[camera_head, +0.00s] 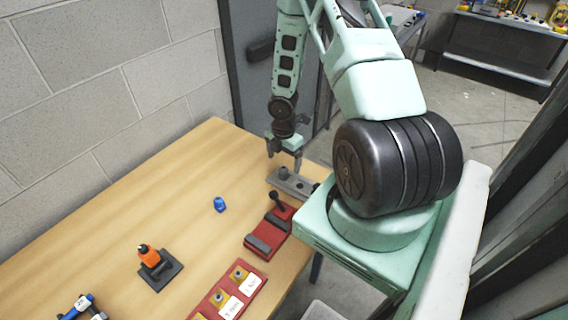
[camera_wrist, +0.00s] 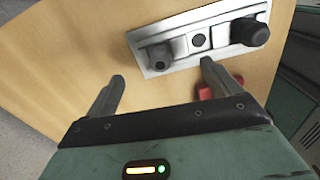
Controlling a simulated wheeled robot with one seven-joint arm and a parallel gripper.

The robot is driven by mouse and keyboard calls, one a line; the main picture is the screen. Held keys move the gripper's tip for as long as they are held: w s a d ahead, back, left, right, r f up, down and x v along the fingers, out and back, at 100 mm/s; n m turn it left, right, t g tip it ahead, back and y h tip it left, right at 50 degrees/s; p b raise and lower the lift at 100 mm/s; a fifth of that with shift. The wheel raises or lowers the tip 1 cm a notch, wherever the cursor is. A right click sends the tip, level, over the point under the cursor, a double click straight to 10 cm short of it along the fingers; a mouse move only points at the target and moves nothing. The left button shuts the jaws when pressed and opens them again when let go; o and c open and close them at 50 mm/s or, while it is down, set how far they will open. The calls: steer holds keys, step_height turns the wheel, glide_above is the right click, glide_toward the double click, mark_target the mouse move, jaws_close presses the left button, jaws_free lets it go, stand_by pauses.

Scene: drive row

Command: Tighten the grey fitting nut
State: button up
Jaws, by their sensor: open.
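A grey fitting nut (camera_wrist: 160,57) sits at the left part of a light grey plate (camera_wrist: 221,40) in the wrist view. A darker knob-like fitting (camera_wrist: 250,32) stands at the plate's right part, with a dark round hole between them. In the head view the plate (camera_head: 301,187) lies near the table's right edge, with the grey nut (camera_head: 283,172) on it. My gripper (camera_head: 284,162) points down over the plate. In the wrist view my gripper (camera_wrist: 162,71) is open and empty, its fingertips apart to either side of the nut's line. I cannot tell the height gap.
A red block with a black lever (camera_head: 268,234) lies close to the plate. A red tray (camera_head: 232,291) with labels, a blue piece (camera_head: 220,204) and an orange bottle (camera_head: 149,256) on a dark stand are on the wooden table (camera_head: 150,195). The table's far left is clear.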

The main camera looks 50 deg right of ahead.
mark_target(284, 170)
steer(key=shift+f, duration=0.15)
steer(key=shift+f+b, duration=0.9)
steer(key=shift+f, duration=0.2)
